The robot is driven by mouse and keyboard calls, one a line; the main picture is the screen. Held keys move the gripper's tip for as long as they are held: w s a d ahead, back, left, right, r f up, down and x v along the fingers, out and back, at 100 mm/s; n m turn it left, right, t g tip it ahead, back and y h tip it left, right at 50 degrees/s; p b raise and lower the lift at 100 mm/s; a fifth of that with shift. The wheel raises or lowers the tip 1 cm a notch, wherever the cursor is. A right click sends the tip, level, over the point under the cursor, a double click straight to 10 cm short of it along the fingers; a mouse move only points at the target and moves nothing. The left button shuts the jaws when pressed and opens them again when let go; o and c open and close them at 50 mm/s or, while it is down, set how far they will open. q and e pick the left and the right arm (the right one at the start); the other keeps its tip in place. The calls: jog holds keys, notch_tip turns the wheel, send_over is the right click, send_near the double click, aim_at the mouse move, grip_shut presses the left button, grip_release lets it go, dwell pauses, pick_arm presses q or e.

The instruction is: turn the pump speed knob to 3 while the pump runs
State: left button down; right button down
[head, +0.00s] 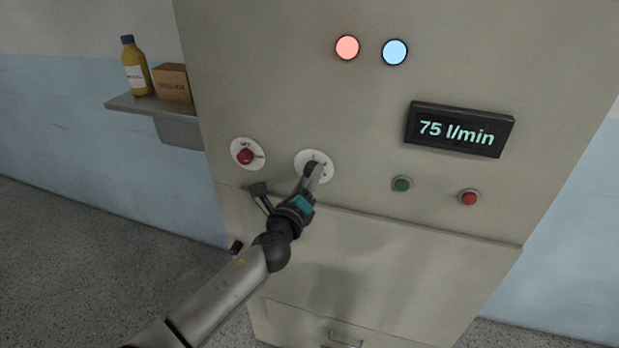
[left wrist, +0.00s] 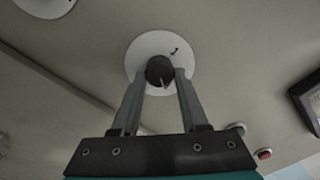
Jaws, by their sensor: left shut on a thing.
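The pump speed knob is dark, on a round white dial plate (head: 326,158) in the middle of the cabinet front. In the left wrist view the knob (left wrist: 159,70) sits between my fingertips, with a pale pointer mark low on its face. My left gripper (head: 314,172) is shut on the knob; it also shows in the left wrist view (left wrist: 160,84). The dial's marks are too small or hidden to read the setting. The display (head: 459,129) reads 75 l/min. The red lamp (head: 347,47) and the blue lamp (head: 395,52) look lit. My right gripper is not in view.
A red knob on a white plate (head: 247,153) is left of the dial. A green button (head: 402,184) and a red button (head: 469,198) are to the right. A shelf (head: 128,104) at left holds a yellow bottle (head: 135,68) and a brown box (head: 173,82).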

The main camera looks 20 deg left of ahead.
pick_arm(q)
jog(key=shift+c, duration=2.1)
grip_release()
jog(key=shift+s, duration=0.1)
jog(key=s, duration=1.5)
jog(key=shift+a+b, duration=0.25)
jog(key=shift+b, duration=0.2)
